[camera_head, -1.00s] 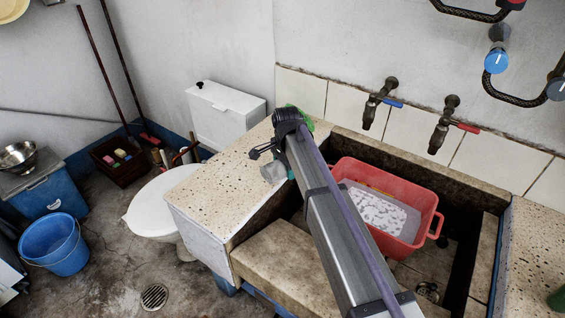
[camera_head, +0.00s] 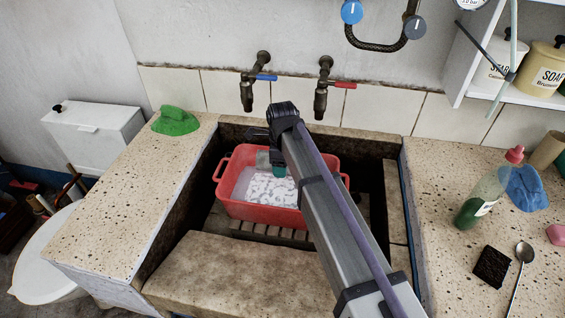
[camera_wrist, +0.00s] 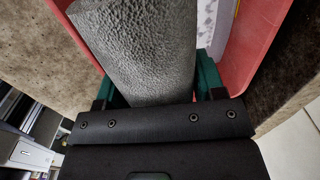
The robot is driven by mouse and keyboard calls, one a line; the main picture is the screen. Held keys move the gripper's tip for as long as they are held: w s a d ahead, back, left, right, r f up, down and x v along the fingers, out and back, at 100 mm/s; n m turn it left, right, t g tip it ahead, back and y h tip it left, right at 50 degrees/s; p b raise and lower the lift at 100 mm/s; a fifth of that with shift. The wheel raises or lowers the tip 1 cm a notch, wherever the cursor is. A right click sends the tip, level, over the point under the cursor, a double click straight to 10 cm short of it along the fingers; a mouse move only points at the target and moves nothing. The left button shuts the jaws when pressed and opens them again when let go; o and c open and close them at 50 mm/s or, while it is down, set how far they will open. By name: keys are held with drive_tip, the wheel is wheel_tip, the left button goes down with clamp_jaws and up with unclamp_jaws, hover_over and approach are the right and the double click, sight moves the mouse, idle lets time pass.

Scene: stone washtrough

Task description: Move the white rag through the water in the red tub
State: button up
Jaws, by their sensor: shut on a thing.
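The red tub (camera_head: 262,211) stands in the stone trough below the taps. It holds pale water (camera_head: 246,186) with white foam patches. My gripper (camera_head: 277,168) is over the back part of the tub, partly hidden behind my arm. In the wrist view my green-fingered gripper (camera_wrist: 156,88) is shut on a rough cloth roll, the white rag (camera_wrist: 145,45), which looks grey in the shade. The rag's far end is out of that view. I cannot tell whether it touches the water. The tub's red wall also shows in the wrist view (camera_wrist: 252,40).
Two taps, one with a blue lever (camera_head: 262,78) and one with a red lever (camera_head: 345,85), hang behind the tub. A green cloth (camera_head: 175,121) lies on the left counter. A bottle (camera_head: 483,195), blue cloth (camera_head: 523,188), black pad (camera_head: 491,267) and spoon (camera_head: 523,254) are on the right counter.

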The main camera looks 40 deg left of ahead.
sight(274, 202)
wheel_tip(274, 202, down, 17)
drive_tip(key=b, duration=1.7)
drive_tip(key=shift+s+a, duration=0.35)
drive_tip(key=shift+a, duration=0.35)
drive_tip(key=shift+s+a, duration=0.3)
drive_tip(key=shift+a, duration=0.35)
drive_tip(key=w+d, duration=0.1)
drive_tip(key=d, duration=0.2)
drive_tip(key=w+d, duration=0.1)
drive_tip(key=d, duration=0.1)
drive_tip(key=shift+w+d, duration=0.3)
drive_tip(key=shift+s+a, duration=0.4)
drive_tip(key=shift+a, duration=0.55)
drive_tip(key=shift+s+a, duration=0.45)
drive_tip(key=shift+a, duration=0.5)
drive_tip(key=shift+s+a, duration=0.4)
drive_tip(key=shift+a, duration=0.55)
